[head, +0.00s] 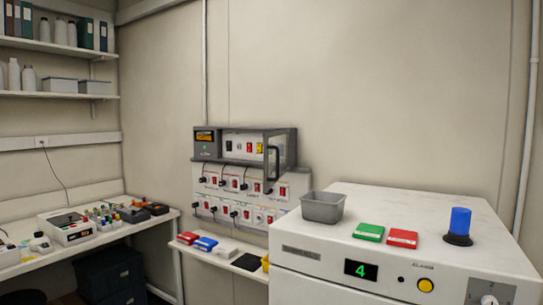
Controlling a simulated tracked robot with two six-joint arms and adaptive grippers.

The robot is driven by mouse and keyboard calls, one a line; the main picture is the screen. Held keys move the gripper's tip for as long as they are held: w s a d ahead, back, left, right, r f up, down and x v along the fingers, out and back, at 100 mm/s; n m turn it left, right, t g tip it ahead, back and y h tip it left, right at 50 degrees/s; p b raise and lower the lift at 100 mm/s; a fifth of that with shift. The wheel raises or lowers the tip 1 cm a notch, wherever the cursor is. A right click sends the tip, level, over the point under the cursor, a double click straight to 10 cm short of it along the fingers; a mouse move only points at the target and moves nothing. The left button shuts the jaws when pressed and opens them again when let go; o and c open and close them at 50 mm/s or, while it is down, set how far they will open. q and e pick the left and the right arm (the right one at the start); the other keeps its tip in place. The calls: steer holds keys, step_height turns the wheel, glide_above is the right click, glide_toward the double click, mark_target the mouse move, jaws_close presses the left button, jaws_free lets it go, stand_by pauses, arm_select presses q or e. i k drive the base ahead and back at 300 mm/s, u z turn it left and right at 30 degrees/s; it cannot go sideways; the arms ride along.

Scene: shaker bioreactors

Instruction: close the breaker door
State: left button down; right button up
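The breaker box (206,146) is on the back wall, left of the picture's middle, with a small lit display at its left end. Its pale panel (235,151) carries red and yellow switches and is uncovered. The breaker door (291,149) is a dark-framed, see-through panel at the right end of the box. It appears to stand open, swung out from the panel, with a dark handle (272,164) near its free edge. The exact angle is hard to tell. Neither of my grippers shows.
Rows of switches and knobs fill a white panel (246,199) below the box. A narrow shelf (219,256) holds small coloured items. A white machine (330,262) at front right carries a grey bin (323,207) and a blue beacon (460,222). A cluttered bench (107,237) stands left.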

mark_target(282, 163)
steer(key=z, duration=0.15)
steer(key=i, duration=0.6)
steer(key=u, duration=2.1)
steer(key=i, duration=0.1)
steer(key=z, duration=3.45)
steer(key=k, duration=0.95)
steer(key=u, duration=0.15)
steer(key=i, duration=0.5)
steer(key=u, duration=0.1)
